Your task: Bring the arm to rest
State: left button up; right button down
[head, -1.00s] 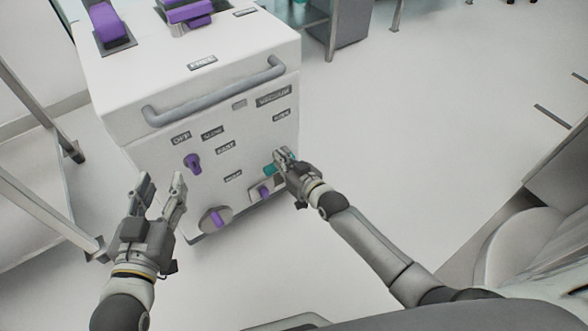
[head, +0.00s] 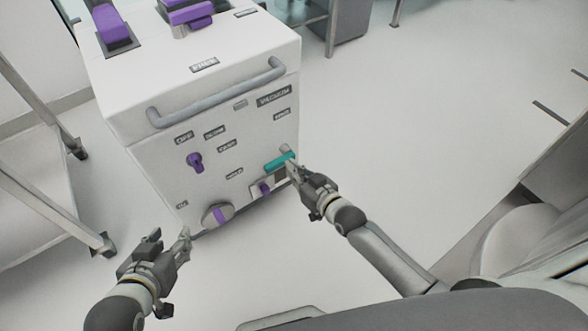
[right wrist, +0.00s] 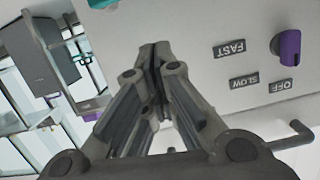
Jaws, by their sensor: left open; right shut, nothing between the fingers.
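My right gripper (head: 293,172) is in front of the lower right of a white machine (head: 155,160), just below and right of a teal handle (head: 278,162). In the head view its tips overlap the handle's right end; I cannot tell there whether they touch. In the right wrist view this gripper (right wrist: 155,50) is shut and empty, and the teal handle (right wrist: 103,3) shows at the top edge, apart from the fingers. My left gripper (head: 172,238) is open and empty, low at the left in front of the machine's lower corner.
The machine's front has a grey bar handle (head: 215,93), a purple knob (head: 195,161) and a round dial (head: 218,215). A metal-framed cart (head: 45,200) stands at left. The floor (head: 420,110) to the right is clear.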

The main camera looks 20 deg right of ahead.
dwell(0.4)
